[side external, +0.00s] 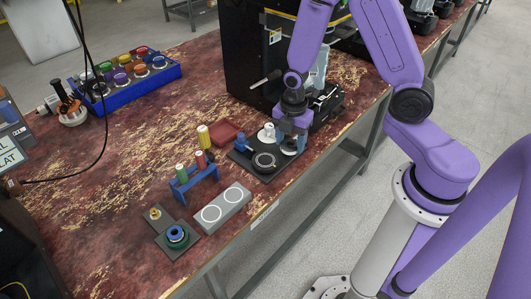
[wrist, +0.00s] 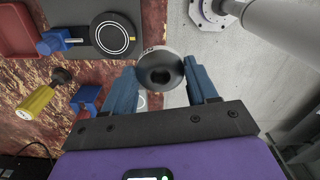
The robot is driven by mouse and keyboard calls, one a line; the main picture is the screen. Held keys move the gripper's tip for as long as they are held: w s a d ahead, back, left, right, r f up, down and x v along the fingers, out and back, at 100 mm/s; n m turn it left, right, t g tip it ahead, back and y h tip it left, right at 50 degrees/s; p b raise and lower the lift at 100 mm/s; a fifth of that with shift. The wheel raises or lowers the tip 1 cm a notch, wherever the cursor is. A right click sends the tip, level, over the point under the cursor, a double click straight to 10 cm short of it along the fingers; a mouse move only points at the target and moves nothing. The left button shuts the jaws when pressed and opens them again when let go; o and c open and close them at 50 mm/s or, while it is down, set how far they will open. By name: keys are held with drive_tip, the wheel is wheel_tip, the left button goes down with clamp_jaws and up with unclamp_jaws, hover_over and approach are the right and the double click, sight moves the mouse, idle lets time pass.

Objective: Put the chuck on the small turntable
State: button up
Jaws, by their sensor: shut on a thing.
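My gripper (wrist: 160,78) is shut on a round grey metal piece with a dark central hole, which I take to be the chuck (wrist: 148,55). Its blue fingers press it from both sides. The small turntable (wrist: 111,34), a black disc with a white ring, is bare. It also shows in the side external view (side external: 264,161), left of and nearer the front than my gripper. The chuck is apart from it.
Beside the turntable are a blue clamp (side external: 243,143) and a red tray (side external: 226,131). A yellow-handled tool (side external: 203,136), a blue rack (side external: 195,184), a grey block with two white rings (side external: 222,206) and a blue bin of coloured caps (side external: 126,80) stand on the table.

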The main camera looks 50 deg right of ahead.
hover_over(266, 160)
drive_tip(key=f, duration=0.6)
drive_tip(key=shift+s+f, duration=0.35)
drive_tip(key=shift+s, duration=0.05)
drive_tip(key=shift+w+f, duration=0.55)
drive_tip(key=shift+f, duration=1.55)
drive_tip(key=shift+f, duration=0.1)
drive_tip(key=o, duration=1.2)
